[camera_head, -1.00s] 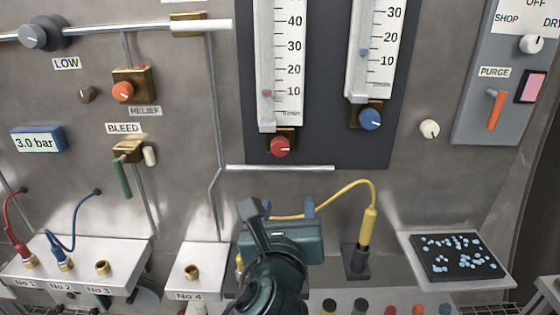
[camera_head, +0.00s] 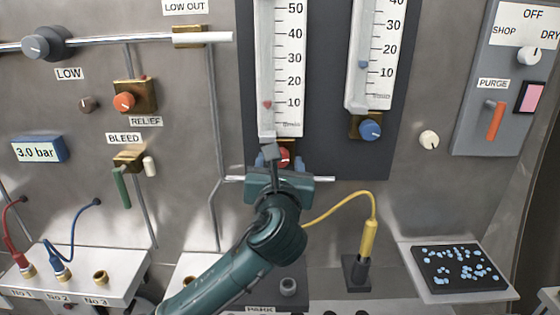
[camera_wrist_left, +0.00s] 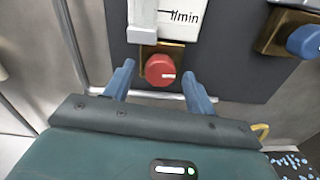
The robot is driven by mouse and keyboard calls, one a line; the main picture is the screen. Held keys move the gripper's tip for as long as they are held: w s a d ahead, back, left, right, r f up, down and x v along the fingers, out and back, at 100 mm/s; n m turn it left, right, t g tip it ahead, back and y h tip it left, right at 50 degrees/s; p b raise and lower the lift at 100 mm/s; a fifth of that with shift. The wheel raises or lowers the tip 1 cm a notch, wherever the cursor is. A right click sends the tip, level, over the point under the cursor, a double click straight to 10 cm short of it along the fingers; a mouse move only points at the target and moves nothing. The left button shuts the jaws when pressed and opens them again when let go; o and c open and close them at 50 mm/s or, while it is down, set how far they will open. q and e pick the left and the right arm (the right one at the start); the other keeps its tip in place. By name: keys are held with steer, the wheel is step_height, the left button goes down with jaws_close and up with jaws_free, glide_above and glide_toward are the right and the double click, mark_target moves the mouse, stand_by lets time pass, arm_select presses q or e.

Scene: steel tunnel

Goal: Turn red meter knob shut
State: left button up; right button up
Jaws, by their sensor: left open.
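The red meter knob (camera_wrist_left: 160,69) is on a brass block below the left flow meter. Its white mark points right in the left wrist view. In the head view the knob (camera_head: 285,155) is partly hidden behind my gripper. My left gripper (camera_head: 285,160) is in front of it, and in the wrist view its blue fingers (camera_wrist_left: 157,82) are open, one on each side of and slightly below the knob, apart from it. The red float (camera_head: 267,104) in the left meter sits near the 10 mark. My right gripper is not in view.
A blue knob (camera_head: 370,130) is on the right meter (camera_head: 372,55), close by. A white horizontal pipe (camera_head: 325,179) runs just below the red knob. A yellow cable (camera_head: 345,196) loops to a plug at lower right. A cream knob (camera_head: 429,140) is farther right.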

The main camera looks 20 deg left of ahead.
arm_select(q)
steer(key=shift+w+a, duration=0.15)
steer(key=shift+w, duration=0.35)
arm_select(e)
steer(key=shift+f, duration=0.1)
arm_select(q)
steer(key=c, duration=1)
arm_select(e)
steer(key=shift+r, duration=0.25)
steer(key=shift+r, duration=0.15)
